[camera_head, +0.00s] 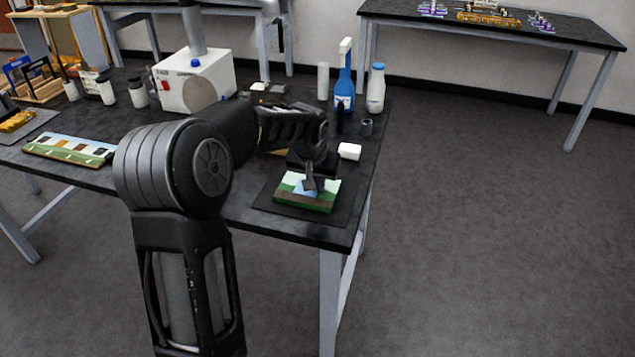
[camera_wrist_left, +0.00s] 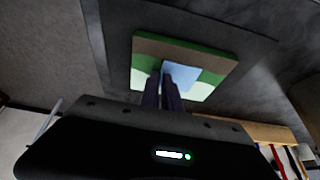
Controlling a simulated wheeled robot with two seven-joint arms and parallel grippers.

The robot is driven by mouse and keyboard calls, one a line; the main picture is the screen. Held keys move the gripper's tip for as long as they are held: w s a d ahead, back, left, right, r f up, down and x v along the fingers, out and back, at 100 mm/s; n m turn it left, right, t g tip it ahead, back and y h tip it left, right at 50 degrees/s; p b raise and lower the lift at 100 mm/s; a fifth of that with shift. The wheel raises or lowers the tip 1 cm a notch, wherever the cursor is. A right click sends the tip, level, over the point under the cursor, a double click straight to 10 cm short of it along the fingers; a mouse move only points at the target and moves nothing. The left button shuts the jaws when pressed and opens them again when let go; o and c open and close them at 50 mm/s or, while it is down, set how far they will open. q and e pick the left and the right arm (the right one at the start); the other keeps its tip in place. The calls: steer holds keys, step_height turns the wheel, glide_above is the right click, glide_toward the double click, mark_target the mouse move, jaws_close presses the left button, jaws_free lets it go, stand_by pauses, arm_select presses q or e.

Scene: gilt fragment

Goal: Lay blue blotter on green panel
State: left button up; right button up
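The green panel (camera_head: 318,204) is a small block with green, brown and pale patches on its top, lying on a dark mat near the table's front right corner. It also shows in the left wrist view (camera_wrist_left: 147,48). The blue blotter (camera_wrist_left: 183,76) is a small light-blue square over the panel's top; it shows partly in the head view (camera_head: 300,189). My left gripper (camera_head: 311,187) points down over the panel. Its fingers (camera_wrist_left: 162,80) are close together at the blotter's edge and seem to pinch it. Whether the blotter rests fully on the panel is unclear. My right gripper is not in view.
The dark mat (camera_head: 264,197) surrounds the panel. A color strip board (camera_head: 70,149) and a white machine (camera_head: 195,82) are to the left.

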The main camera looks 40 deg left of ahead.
arm_select(q)
steer(key=shift+o, duration=1.3)
steer(key=shift+r, duration=0.1)
steer(key=shift+r, duration=0.2)
steer(key=v, duration=1.2)
steer(key=shift+d+f, duration=0.1)
steer(key=shift+f, duration=0.05)
